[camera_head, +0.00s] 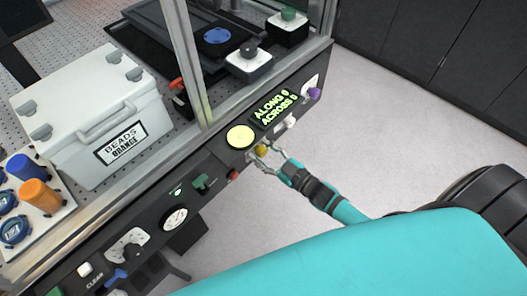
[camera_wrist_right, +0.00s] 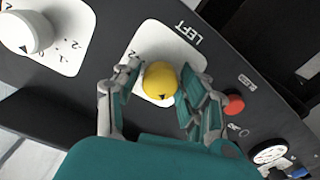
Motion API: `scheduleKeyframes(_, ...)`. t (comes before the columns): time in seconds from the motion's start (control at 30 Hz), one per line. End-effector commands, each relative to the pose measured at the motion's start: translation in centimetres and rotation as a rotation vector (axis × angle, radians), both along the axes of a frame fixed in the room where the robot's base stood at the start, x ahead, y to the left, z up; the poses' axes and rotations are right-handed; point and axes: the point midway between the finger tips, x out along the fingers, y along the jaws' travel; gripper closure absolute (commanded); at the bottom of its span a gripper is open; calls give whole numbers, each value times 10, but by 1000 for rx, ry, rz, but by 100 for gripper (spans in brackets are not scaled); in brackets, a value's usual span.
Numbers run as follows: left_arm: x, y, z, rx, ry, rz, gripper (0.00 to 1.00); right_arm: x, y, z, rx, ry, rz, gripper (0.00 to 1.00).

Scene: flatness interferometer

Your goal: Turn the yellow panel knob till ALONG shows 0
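The yellow panel knob (camera_head: 262,150) sits on the dark front panel, below the green-lit display (camera_head: 275,108). The display shows ALONG and ACROSS with small digits; the ALONG digit looks like 0, but it is too small to be certain. In the right wrist view the yellow knob (camera_wrist_right: 160,80) stands on a white plate marked LEFT. My right gripper (camera_head: 260,154) is at the knob, with its fingers (camera_wrist_right: 160,84) on either side of it. Narrow gaps seem to show between fingers and knob, so it looks open around it. My left gripper is not in view.
A purple knob (camera_head: 314,93) is farther right on the panel. A red button (camera_wrist_right: 233,104) lies close beside the right finger. A round yellow-lit screen (camera_head: 240,136), a gauge (camera_head: 175,218) and a white beads box (camera_head: 95,120) are to the left. Pale floor lies beyond the panel.

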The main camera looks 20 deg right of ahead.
Motion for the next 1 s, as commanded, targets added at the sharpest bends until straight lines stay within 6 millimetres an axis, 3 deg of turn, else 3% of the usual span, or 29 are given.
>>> scheduleKeyframes(0.1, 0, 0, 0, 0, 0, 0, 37, 0, 0, 0, 1, 0, 0, 43)
scheduleKeyframes(0.47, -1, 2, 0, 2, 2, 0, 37, -8, -3, -1, 0, 2, -1, 43)
scheduleKeyframes(1.0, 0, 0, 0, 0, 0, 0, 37, -99, -43, 1, 0, 2, 0, 43)
